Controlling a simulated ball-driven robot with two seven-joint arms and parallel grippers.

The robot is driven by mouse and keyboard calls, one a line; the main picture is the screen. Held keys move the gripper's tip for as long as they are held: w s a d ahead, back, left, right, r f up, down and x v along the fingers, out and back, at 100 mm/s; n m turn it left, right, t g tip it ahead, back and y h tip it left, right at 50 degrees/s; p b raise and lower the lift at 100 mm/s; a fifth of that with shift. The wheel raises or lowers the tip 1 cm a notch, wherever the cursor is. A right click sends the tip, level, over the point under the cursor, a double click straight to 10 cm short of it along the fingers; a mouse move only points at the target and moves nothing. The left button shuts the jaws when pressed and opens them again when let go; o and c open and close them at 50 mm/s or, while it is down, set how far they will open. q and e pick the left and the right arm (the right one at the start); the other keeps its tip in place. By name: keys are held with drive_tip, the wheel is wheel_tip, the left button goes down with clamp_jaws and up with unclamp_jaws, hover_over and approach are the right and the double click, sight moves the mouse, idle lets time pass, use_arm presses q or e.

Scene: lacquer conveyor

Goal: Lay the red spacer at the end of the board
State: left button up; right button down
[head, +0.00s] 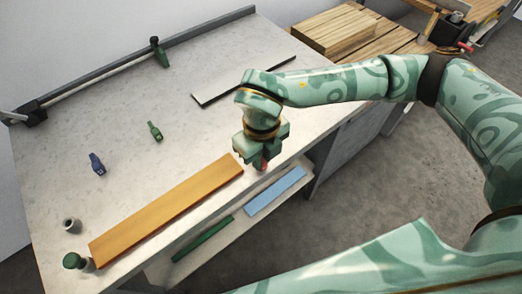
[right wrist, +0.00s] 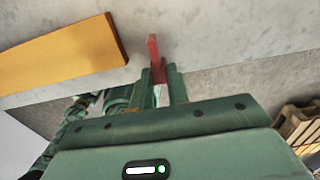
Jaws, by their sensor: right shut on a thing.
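The orange-brown wooden board (head: 165,210) lies flat along the front edge of the table. Its right end also shows in the right wrist view (right wrist: 75,55). My right gripper (head: 260,162) is just to the right of that end, by the table's front edge. It is shut on the red spacer (right wrist: 154,52), which sticks out beyond the fingertips. In the head view only a small part of the red spacer (head: 264,166) shows below the fingers. A gap separates the spacer from the board in the right wrist view. My left gripper is not in view.
A green strip (head: 203,239) and a blue strip (head: 275,192) lie on a lower shelf. The table's middle is clear.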

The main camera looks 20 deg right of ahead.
drive_tip(key=shift+f, duration=0.1)
drive_tip(key=c, duration=1.3)
unclamp_jaws()
wheel_tip(320, 180, up, 16)
drive_tip(key=p, duration=0.3)
